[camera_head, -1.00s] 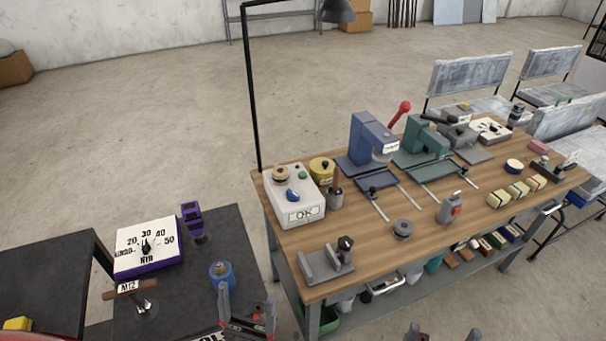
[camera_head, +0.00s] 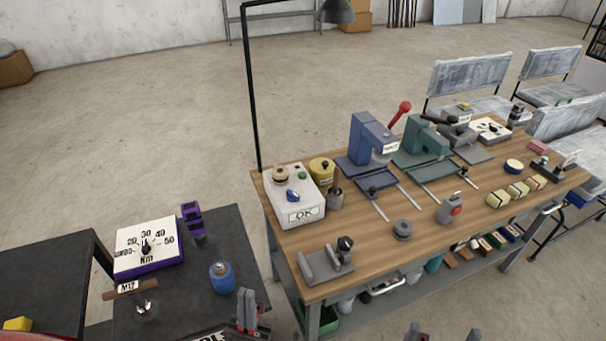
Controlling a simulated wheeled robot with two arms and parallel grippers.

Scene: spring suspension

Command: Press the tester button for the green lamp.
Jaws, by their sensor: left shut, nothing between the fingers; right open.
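A light grey box marked OK (camera_head: 307,215) stands at the left end of the wooden workbench. Its top carries a small green round part (camera_head: 301,175), a blue part (camera_head: 292,197) and a tan round part (camera_head: 281,173). I cannot tell which of these is a button or a lamp. My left gripper (camera_head: 247,296) is shut and empty, pointing up over the dark table, below and left of the box and well apart from it. My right gripper (camera_head: 443,335) is open at the bottom edge, in front of the bench, with only its fingertips showing.
A blue press (camera_head: 371,140) and a green press (camera_head: 424,145) stand mid-bench. A grey pot (camera_head: 335,200) and a yellow tin (camera_head: 322,170) are close to the box. A grey fixture (camera_head: 326,265) sits at the near left corner. A dial (camera_head: 147,245) and a blue canister (camera_head: 222,278) are on the dark table.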

